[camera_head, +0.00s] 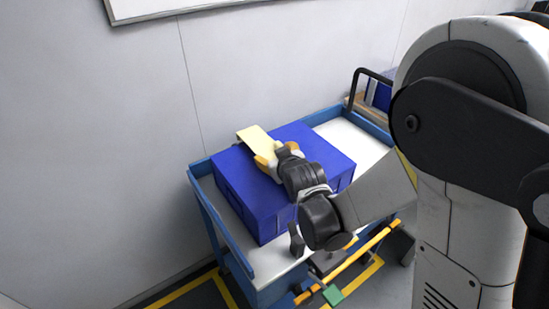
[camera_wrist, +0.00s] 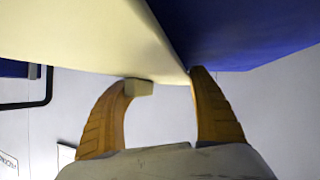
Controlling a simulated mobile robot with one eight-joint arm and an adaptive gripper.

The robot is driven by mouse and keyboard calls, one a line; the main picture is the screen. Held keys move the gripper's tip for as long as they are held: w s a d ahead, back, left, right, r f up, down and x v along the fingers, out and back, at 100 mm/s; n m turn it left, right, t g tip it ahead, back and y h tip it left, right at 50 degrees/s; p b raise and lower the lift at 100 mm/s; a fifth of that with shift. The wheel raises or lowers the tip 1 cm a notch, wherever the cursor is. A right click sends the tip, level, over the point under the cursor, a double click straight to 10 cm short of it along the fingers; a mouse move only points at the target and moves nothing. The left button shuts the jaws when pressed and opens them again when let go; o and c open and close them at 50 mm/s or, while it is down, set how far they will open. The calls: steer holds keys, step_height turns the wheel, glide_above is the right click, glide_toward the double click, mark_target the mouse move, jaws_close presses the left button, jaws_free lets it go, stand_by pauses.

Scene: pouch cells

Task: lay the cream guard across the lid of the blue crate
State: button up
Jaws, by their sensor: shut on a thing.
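The blue crate (camera_head: 238,190) stands with its flat lid on a blue-framed cart in the head view. The cream guard (camera_head: 254,136) is over the back left part of the lid. It also shows large in the wrist view (camera_wrist: 90,35), beside the blue surface of the crate (camera_wrist: 235,35). My gripper (camera_head: 266,163) is at the guard's near end, above the lid. In the wrist view its orange fingers (camera_wrist: 160,82) are shut on the guard's edge. I cannot tell whether the guard touches the lid all along its length.
The cart's white top (camera_head: 345,137) is bare to the right of the crate. A black handle (camera_head: 354,88) and a blue bin (camera_head: 381,95) stand at the back right. A pale wall (camera_head: 130,150) is close behind the cart.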

steer(key=shift+r, duration=0.15)
steer(key=shift+f+b, duration=0.5)
steer(key=shift+f, duration=0.05)
steer(key=shift+f, duration=0.1)
steer(key=o, duration=1.2)
